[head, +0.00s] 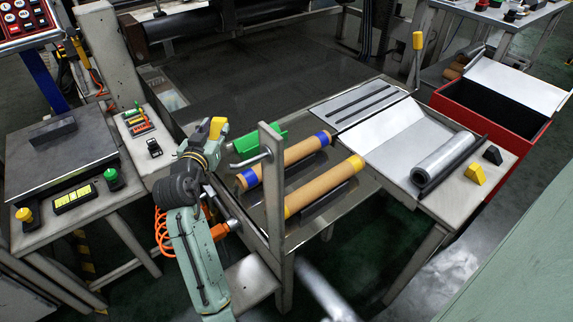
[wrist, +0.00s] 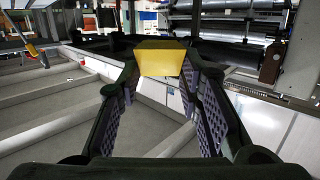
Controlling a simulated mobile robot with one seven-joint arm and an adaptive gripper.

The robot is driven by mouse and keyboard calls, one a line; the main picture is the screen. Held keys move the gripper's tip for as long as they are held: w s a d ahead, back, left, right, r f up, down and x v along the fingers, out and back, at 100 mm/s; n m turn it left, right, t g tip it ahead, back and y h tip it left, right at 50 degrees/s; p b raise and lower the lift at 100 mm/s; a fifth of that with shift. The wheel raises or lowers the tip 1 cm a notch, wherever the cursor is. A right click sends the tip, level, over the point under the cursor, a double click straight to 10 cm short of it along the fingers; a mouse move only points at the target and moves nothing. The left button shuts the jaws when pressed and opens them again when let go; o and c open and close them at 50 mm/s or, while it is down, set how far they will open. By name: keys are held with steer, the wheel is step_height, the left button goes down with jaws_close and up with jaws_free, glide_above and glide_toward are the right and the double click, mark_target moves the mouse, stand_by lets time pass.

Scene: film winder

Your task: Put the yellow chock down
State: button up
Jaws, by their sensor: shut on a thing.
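My gripper (head: 214,130) is shut on a yellow chock (head: 217,127), held up between the left side table and the cardboard cores. In the wrist view the yellow chock (wrist: 160,58) sits between the fingertips of my gripper (wrist: 160,66), clear of any surface. A second yellow chock (head: 475,173) rests on the right-hand table (head: 450,203), beside a black chock (head: 492,154) and a roll of clear film (head: 444,160). What lies straight below the held chock is partly hidden by my arm.
Two cardboard cores, one with blue ends (head: 290,160) and one with yellow ends (head: 322,188), lie near a green part (head: 265,144). A grey upright post (head: 273,200) stands close right of my arm. An open red box (head: 490,115) is at the right.

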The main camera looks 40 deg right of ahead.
mark_target(223, 165)
steer(key=shift+s+d+f, duration=0.1)
steer(key=shift+d+f, duration=0.1)
steer(key=shift+f, duration=0.15)
step_height(223, 165, down, 9)
steer(key=shift+r, duration=0.15)
steer(key=shift+f, duration=0.2)
steer(key=o, duration=1.2)
steer(key=shift+r, duration=0.15)
steer(key=shift+s+a+r+p, duration=0.1)
steer(key=shift+p, duration=0.2)
steer(key=b+v, duration=0.2)
steer(key=v, duration=1)
